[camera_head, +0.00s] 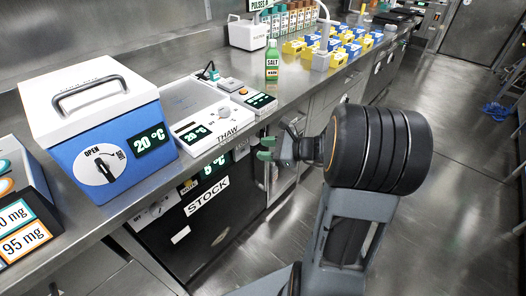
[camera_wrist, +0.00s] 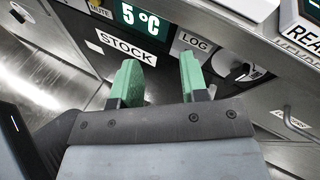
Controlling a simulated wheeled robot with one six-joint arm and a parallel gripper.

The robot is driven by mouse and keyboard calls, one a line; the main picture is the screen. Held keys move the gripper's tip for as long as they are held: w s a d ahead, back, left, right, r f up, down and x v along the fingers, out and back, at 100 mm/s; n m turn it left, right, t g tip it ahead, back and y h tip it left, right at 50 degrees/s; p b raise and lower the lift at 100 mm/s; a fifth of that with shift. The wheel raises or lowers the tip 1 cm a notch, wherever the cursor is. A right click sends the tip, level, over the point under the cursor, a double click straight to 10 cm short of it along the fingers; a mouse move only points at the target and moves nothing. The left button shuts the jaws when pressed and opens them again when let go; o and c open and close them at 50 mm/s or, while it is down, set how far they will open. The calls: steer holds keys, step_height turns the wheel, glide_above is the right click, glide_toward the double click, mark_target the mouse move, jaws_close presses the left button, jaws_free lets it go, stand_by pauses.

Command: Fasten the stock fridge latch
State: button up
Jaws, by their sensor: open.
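The stock fridge (camera_head: 175,255) is a dark-fronted unit under the counter. It carries a white STOCK label (camera_head: 207,196) and a 5 °C display, which also shows in the wrist view (camera_wrist: 141,14). A white round plate with a dark knob (camera_wrist: 243,73), possibly the latch, is right of the LOG label (camera_wrist: 196,41) in the wrist view. Its setting is not readable. My gripper (camera_head: 266,149) has green fingers and is open and empty, in front of the fridge's right end. In the wrist view, the fingers (camera_wrist: 160,75) are left of the knob and apart from it.
The counter above holds a blue box with a white lid (camera_head: 103,130), a THAW unit (camera_head: 200,130) and a green SALT bottle (camera_head: 272,60). A metal handle (camera_wrist: 296,124) stands out at the right in the wrist view.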

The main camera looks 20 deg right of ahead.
mark_target(263, 130)
steer(key=w+d+f+m+t+h+b, duration=0.35)
steer(key=d+f+m+t, duration=0.4)
steer(key=d, duration=0.35)
steer(key=shift+m+g, duration=0.35)
steer(key=shift+g, duration=0.1)
steer(key=b+x, duration=0.1)
steer(key=x, duration=0.3)
steer(key=b+x, duration=0.1)
steer(key=x, duration=0.3)
steer(key=r+b+x, duration=0.1)
steer(key=x, duration=0.4)
jaws_close()
